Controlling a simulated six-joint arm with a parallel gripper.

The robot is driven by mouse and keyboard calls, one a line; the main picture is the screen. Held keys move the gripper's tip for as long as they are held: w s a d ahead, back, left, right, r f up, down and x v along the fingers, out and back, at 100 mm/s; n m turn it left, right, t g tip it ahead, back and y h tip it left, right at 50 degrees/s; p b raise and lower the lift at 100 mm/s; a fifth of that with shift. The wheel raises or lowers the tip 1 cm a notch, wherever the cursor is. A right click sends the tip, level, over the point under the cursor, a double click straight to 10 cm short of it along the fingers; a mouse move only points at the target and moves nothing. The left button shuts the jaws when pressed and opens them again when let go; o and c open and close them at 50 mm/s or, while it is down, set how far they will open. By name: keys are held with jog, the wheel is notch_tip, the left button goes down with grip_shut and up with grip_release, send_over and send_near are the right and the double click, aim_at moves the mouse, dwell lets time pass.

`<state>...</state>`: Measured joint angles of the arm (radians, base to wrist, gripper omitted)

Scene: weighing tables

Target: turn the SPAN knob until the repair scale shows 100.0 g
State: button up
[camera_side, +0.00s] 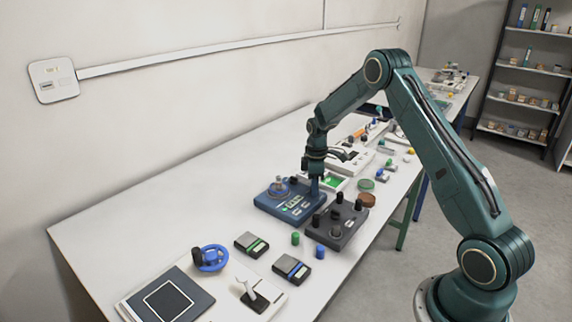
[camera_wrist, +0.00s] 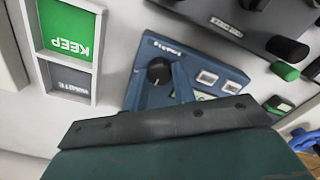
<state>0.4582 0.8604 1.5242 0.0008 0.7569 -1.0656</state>
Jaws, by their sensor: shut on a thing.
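The blue repair scale (camera_side: 283,209) stands on the long white table, with a round pan and a weight (camera_side: 278,187) on its left part. Its front has small displays and buttons, too small to read. My gripper (camera_side: 314,190) points down at the scale's back right corner and is shut on a knob there. In the wrist view, a black knob (camera_wrist: 159,71) with a light pointer mark shows on the blue panel (camera_wrist: 145,97), beside a blue finger-like part. The lettering near it is not legible. My dark gripper body hides the lower part of that view.
A dark box with black knobs (camera_side: 336,229) stands close to the right of the scale. A tray with a green KEEP field (camera_wrist: 70,28) and a grey WASTE field (camera_wrist: 69,81) lies behind it. Small boxes (camera_side: 251,244) and a blue ring-shaped thing (camera_side: 210,259) lie in front.

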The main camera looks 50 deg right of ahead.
jog(key=m, duration=0.9)
jog(key=shift+m, duration=0.4)
jog(key=m, duration=0.4)
jog(key=shift+d+m, duration=0.1)
jog(key=shift+m, duration=0.2)
jog(key=m, duration=0.4)
jog(key=shift+m, duration=0.3)
jog(key=o, duration=1)
jog(key=shift+r, duration=0.1)
